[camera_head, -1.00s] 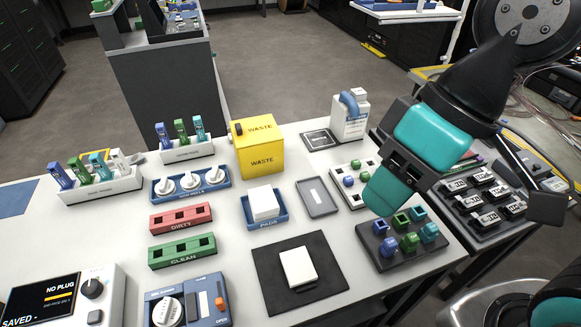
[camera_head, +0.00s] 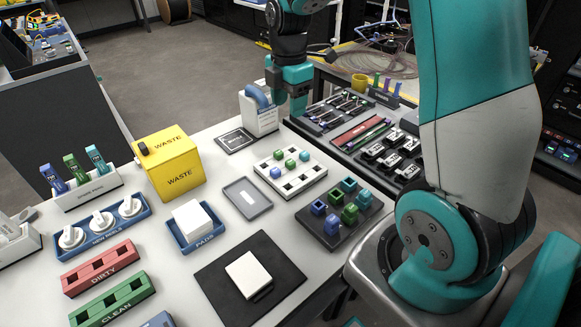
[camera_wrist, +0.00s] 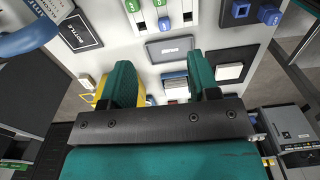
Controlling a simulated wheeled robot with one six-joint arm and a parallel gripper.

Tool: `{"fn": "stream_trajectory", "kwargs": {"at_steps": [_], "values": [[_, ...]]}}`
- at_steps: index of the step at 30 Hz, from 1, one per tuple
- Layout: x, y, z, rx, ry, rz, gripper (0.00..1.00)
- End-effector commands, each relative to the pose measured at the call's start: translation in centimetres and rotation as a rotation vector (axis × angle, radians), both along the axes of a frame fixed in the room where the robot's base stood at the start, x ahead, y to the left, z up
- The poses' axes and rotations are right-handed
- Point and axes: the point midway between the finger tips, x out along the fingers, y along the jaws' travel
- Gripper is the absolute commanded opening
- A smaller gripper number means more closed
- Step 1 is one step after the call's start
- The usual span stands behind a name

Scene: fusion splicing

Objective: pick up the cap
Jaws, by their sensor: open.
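Small blue and green block-like pieces, likely caps, sit in a white tray (camera_head: 313,176) in the head view; one is green (camera_head: 290,163). More blue, green and teal pieces stand in a dark tray (camera_head: 330,240) beside it. I cannot tell which one is the cap meant. My gripper (camera_head: 290,97) hangs near the back of the table, by the white bottle. In the wrist view its two teal fingers (camera_wrist: 161,78) are apart, with nothing held between them. The white tray (camera_wrist: 147,22) and a blue piece (camera_wrist: 240,11) show beyond the fingers.
A white bottle with a blue handle (camera_head: 259,110) stands close to my gripper. A yellow waste box (camera_head: 168,165), a pads tray (camera_head: 180,237), an empty grey tray (camera_head: 247,198) and a black mat (camera_head: 218,287) are nearby. A side table (camera_head: 345,140) holds tools and clips.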

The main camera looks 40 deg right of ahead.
Motion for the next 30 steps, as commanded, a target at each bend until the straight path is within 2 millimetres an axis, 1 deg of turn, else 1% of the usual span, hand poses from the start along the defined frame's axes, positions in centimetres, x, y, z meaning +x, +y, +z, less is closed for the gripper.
{"fn": "stream_trajectory", "kwargs": {"at_steps": [2, 5, 12, 15, 18, 23, 26, 30], "values": [[0.2, -0.6, -0.9, -0.005, 0.005, 0.019, 0.55], [0.1, -0.7, -2.6, -0.005, 0.010, 0.026, 0.55], [0.0, -0.6, -8.1, -0.004, 0.010, 0.025, 0.55], [0.1, -0.6, -10.1, -0.004, 0.008, 0.025, 0.55], [0.1, -0.6, -11.5, -0.005, 0.007, 0.025, 0.55], [0.1, -0.5, -12.5, -0.005, 0.004, 0.025, 0.55], [0.1, -0.4, -13.5, -0.004, 0.007, 0.025, 0.55], [0.0, 0.0, -15.7, -0.004, 0.008, 0.025, 0.55]]}}
